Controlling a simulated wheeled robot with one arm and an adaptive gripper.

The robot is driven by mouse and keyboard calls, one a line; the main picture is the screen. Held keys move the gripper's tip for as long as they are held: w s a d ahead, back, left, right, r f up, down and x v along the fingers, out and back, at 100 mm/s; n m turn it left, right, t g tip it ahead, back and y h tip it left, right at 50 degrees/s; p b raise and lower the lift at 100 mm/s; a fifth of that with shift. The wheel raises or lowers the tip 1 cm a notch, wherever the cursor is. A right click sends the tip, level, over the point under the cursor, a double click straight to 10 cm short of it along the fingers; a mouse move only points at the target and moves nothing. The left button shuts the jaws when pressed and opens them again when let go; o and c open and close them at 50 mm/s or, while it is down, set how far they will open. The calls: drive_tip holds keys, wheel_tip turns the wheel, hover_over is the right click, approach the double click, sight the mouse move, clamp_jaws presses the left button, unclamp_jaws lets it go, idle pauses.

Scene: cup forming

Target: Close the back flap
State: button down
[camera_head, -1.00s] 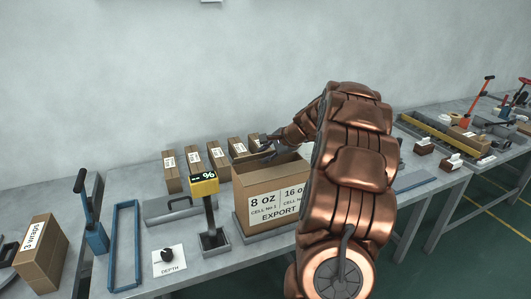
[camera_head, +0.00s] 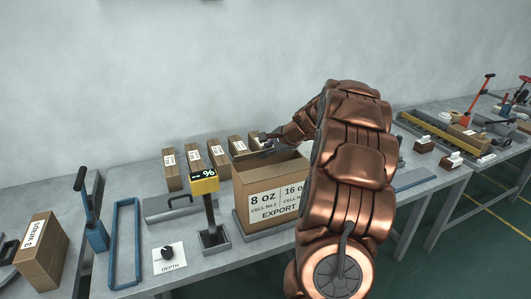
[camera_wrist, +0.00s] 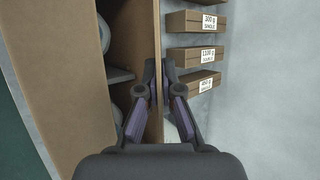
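The open cardboard box (camera_head: 280,206), printed "8 oz" and "16 oz", stands on the table with its top open. It also shows in the wrist view (camera_wrist: 50,70), with grey rounded shapes inside it. My gripper (camera_head: 268,142) is at the box's back edge in the head view. In the wrist view my gripper (camera_wrist: 159,72) has its fingertips close together, at the edge of the cardboard back panel (camera_wrist: 138,30). I cannot tell whether that panel is the back flap or the wall, or whether it is gripped. My arm hides the box's right side.
Several small labelled boxes (camera_head: 194,158) stand in a row behind the box, and some show in the wrist view (camera_wrist: 195,55). A yellow display post (camera_head: 204,186) stands close at the box's front left. A blue frame (camera_head: 124,243) lies farther left.

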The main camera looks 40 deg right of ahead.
drive_tip(key=shift+f+b, duration=0.15)
drive_tip(key=shift+b, duration=0.15)
drive_tip(key=shift+s+f+t+b, duration=0.1)
drive_tip(key=shift+f+t+b, duration=0.15)
drive_tip(key=shift+b, duration=0.8)
drive_tip(key=t+b, duration=0.1)
drive_tip(key=b, duration=0.4)
drive_tip(key=t+b, duration=0.1)
drive_tip(key=b, duration=0.1)
drive_tip(key=shift+s+a+f+n+t+h, duration=0.2)
drive_tip(key=shift+s+f+n+t+h, duration=0.1)
drive_tip(key=shift+n+t, duration=0.1)
drive_tip(key=b, duration=0.2)
drive_tip(key=shift+t+b, duration=0.3)
drive_tip(key=shift+t, duration=0.05)
drive_tip(key=shift+r, duration=0.1)
drive_tip(key=c, duration=1.4)
unclamp_jaws()
drive_tip(key=shift+o, duration=0.2)
drive_tip(key=shift+r+p, duration=0.15)
drive_tip(key=shift+p, duration=0.2)
